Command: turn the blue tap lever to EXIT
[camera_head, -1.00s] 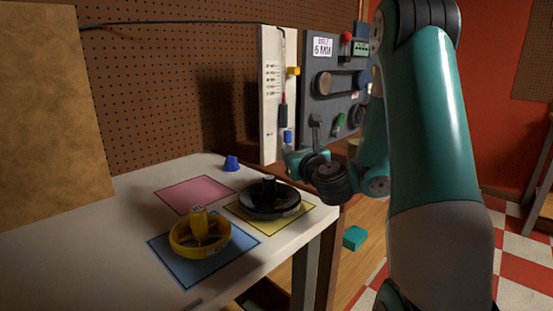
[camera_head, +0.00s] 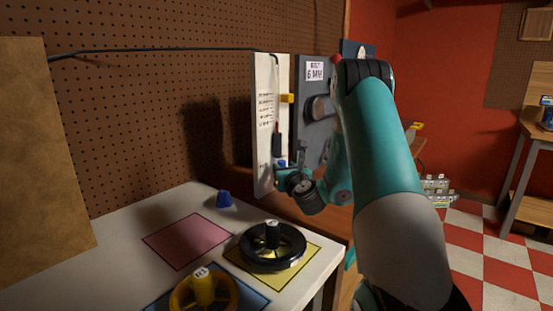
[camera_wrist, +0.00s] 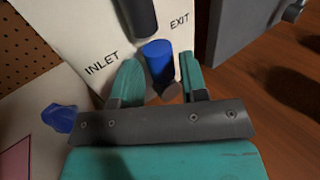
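The blue tap lever (camera_wrist: 157,60) stands out from a white board (camera_wrist: 90,30) between the printed words INLET on the left and EXIT on the right. In the wrist view it lies between the two teal fingers of my gripper (camera_wrist: 161,72), with a narrow gap on each side, so the gripper looks open around it. Whether a finger touches it is hard to tell. In the head view my gripper (camera_head: 278,174) is at the board's lower part, and only a bit of the blue lever (camera_head: 282,163) shows above it.
A grey panel (camera_head: 312,130) stands just right of the board. The white table (camera_head: 110,225) below holds a blue piece (camera_head: 224,198), a black wheel (camera_head: 272,246) and a yellow ring-shaped part (camera_head: 203,292). A dark cylinder (camera_wrist: 140,15) hangs above the lever.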

